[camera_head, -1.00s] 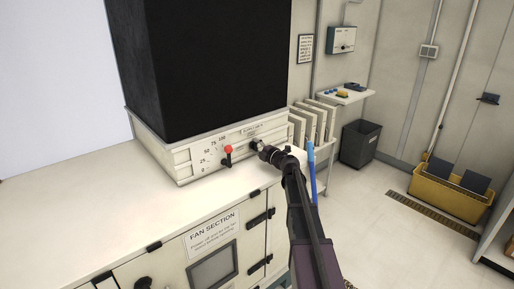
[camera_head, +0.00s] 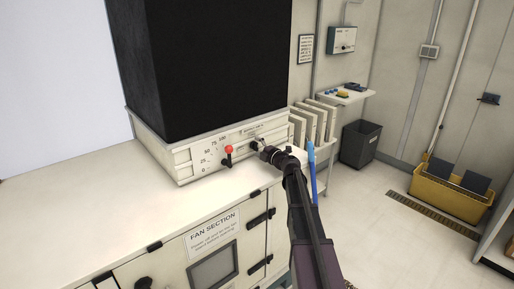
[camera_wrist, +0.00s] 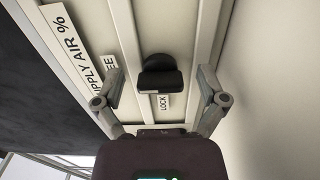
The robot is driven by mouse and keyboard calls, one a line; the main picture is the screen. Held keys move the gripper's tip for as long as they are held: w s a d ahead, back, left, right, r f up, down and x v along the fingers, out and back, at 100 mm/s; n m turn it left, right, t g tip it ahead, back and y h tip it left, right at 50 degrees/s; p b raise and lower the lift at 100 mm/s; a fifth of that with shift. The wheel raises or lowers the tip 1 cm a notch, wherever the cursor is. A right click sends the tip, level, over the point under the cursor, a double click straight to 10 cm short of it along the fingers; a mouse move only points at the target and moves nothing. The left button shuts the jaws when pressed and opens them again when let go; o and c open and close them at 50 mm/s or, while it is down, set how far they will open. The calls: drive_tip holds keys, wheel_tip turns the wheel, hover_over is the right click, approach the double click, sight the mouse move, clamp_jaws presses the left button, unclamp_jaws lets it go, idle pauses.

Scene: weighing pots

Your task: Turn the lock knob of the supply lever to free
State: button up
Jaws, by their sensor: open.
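The black lock knob (camera_wrist: 160,78) sits on the cream panel, between my spread fingers in the wrist view. A LOCK label (camera_wrist: 164,102) is just below it there, and a partly hidden label ending in "EE" (camera_wrist: 107,64) is to its left. I cannot tell which label the knob points to. My gripper (camera_wrist: 160,72) is open around the knob, with a gap on both sides. In the head view my gripper (camera_head: 261,149) is at the panel's right part. The supply lever with its red ball (camera_head: 228,149) stands left of it, beside the 0–100 scale.
The black housing (camera_head: 195,65) rises above the panel. The white cabinet top (camera_head: 100,205) in front is clear. A blue upright bar (camera_head: 311,170) and pale upright plates (camera_head: 315,120) stand right of my arm. A grey bin (camera_head: 360,143) is farther back.

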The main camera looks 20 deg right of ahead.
drive_tip(key=v, duration=1.1)
drive_tip(key=shift+s+d, duration=0.15)
drive_tip(key=shift+s, duration=0.15)
